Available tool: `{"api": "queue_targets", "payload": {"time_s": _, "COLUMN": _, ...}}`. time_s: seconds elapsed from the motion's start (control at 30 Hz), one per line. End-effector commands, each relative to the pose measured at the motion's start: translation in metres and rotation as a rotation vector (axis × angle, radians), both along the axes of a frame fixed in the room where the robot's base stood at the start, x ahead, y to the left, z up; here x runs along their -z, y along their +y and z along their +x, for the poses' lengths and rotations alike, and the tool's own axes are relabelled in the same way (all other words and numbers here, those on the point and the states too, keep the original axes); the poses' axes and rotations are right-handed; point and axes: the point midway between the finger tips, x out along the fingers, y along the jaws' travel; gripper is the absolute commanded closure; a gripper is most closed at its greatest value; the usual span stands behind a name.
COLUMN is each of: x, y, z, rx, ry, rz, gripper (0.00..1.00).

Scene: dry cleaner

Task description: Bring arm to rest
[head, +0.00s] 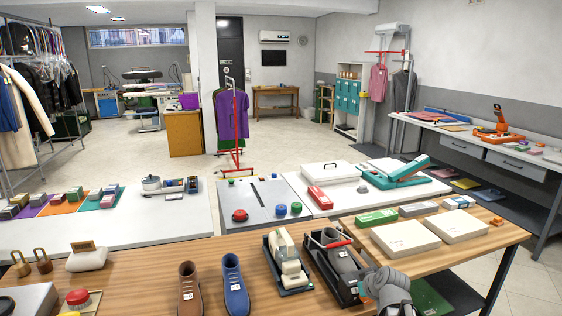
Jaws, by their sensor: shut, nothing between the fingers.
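My gripper (366,285) shows at the bottom right as a grey, rounded end of my arm, above the near wooden table (140,262). It is shut and empty. Its fingertips are small and partly hidden by the arm itself. It is close to the right side of a black tray (322,277) that holds a grey shoe-like item with a white label (347,278) and a red bar. I cannot tell whether gripper and tray touch.
A second black tray (270,256) with pale pieces, a blue shoe (235,285) and a brown shoe (189,290) stand to the left. Two flat white boxes (405,237) lie behind my gripper. Bare wood shows left of the brown shoe.

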Motion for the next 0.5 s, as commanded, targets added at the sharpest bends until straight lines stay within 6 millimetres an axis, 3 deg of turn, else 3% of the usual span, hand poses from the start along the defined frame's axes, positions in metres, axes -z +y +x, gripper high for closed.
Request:
{"api": "queue_targets", "payload": {"time_s": 0.27, "x": 0.013, "y": 0.027, "z": -0.033, "rx": 0.016, "ry": 0.189, "rz": 0.000, "gripper": 1.00}}
{"api": "queue_targets", "payload": {"time_s": 0.5, "x": 0.024, "y": 0.055, "z": -0.088, "rx": 0.105, "ry": 0.468, "rz": -0.053, "gripper": 1.00}}
